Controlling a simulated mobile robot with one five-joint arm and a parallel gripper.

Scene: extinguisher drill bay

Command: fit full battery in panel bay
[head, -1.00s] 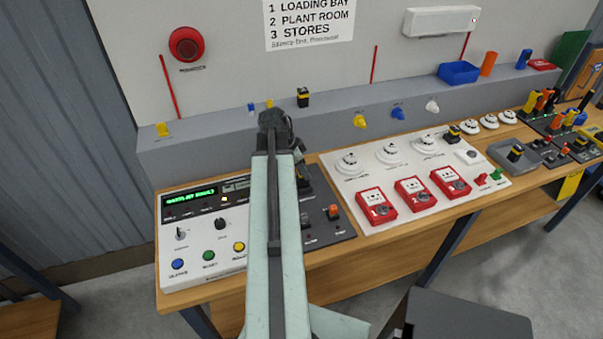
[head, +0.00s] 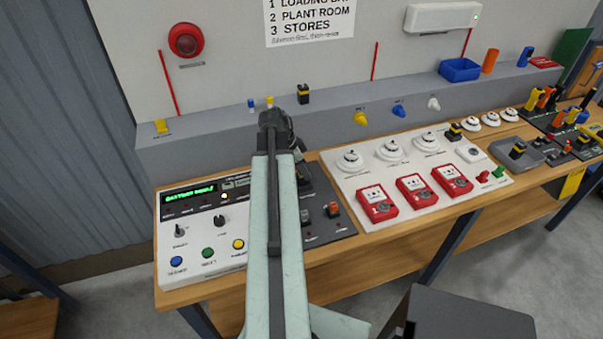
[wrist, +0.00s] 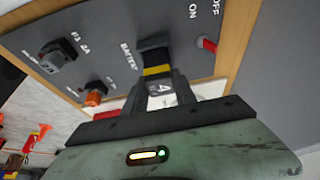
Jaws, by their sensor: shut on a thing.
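In the wrist view my gripper (wrist: 168,98) is shut on a black battery (wrist: 156,70) with a yellow band. The battery's far end meets the dark panel (wrist: 100,32) beside the word BATTERY, where the bay is. The battery hides the bay's opening, and I cannot tell how deep it sits. In the head view my arm covers most of this part of the panel (head: 325,226), and the fingertips and held battery cannot be made out clearly.
An orange-topped part (wrist: 94,97) and a black connector (wrist: 60,55) stand close by on the panel. A red switch (wrist: 207,44) is beside the ON/OFF marks. Other yellow-banded black blocks stand on the ledge (head: 303,93) and the white board (head: 455,132).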

